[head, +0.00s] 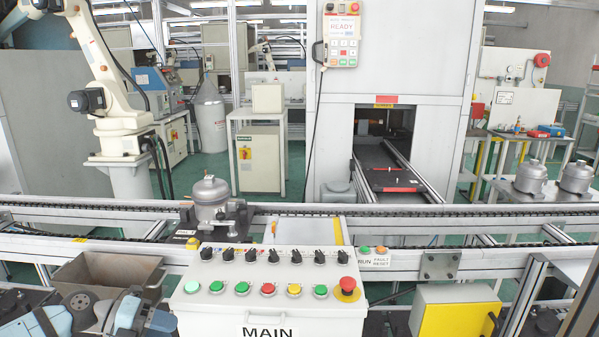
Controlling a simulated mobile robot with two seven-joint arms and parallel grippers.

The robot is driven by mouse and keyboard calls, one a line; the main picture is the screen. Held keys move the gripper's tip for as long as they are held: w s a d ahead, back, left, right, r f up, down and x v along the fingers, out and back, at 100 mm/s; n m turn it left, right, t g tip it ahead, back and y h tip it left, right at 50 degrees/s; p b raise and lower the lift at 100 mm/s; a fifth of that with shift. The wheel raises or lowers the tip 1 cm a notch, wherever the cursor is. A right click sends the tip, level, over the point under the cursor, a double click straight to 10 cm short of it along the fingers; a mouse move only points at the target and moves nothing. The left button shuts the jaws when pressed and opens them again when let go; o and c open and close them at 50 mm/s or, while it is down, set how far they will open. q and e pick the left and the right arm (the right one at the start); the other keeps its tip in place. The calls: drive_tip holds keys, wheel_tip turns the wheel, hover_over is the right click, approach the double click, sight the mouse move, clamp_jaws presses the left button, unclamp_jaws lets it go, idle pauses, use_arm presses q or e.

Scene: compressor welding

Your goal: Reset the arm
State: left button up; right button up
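Grey and blue rounded parts that look like links of my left arm show at the lower left edge of the head view, in front of a metal bin. I cannot make out any fingers on them. A control panel (262,318) marked MAIN stands at the front centre. It has a row of black knobs, several coloured buttons and a red emergency stop (347,289). A grey compressor (210,198) sits upright on a fixture on the conveyor behind the panel.
A conveyor (470,222) crosses the view behind the panel. An open metal bin (108,271) is at the lower left. A yellow and white box (455,311) is at the lower right. Two compressors stand on a table at the right. A white industrial robot (118,100) stands at the back left.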

use_arm(q)
drive_tip(key=s+a+f+n+t+y, duration=0.3)
drive_tip(key=s+a+f+n+y, duration=0.35)
drive_tip(key=s+f+n, duration=0.45)
drive_tip(key=s+a+f+n+t+y, duration=0.3)
drive_tip(key=s+a+f+n+y, duration=0.3)
drive_tip(key=s+f+n, duration=0.55)
drive_tip(key=s+d+r+n+t+h, duration=0.1)
drive_tip(key=s+d+n+t+h, duration=0.15)
drive_tip(key=d+n, duration=1.35)
drive_tip(key=d+r+m+p, duration=0.2)
drive_tip(key=r+m+p, duration=0.1)
drive_tip(key=r+p, duration=0.4)
drive_tip(key=d+r+m+p, duration=0.2)
drive_tip(key=r+m+p, duration=0.2)
drive_tip(key=r+p, duration=0.3)
drive_tip(key=shift+d+p, duration=0.3)
drive_tip(key=shift+p, duration=0.8)
use_arm(e)
wheel_tip(320, 180, up, 14)
drive_tip(key=shift+s+d+f+n, duration=0.15)
drive_tip(key=shift+s+d+n, duration=0.15)
drive_tip(key=shift+s+d, duration=0.15)
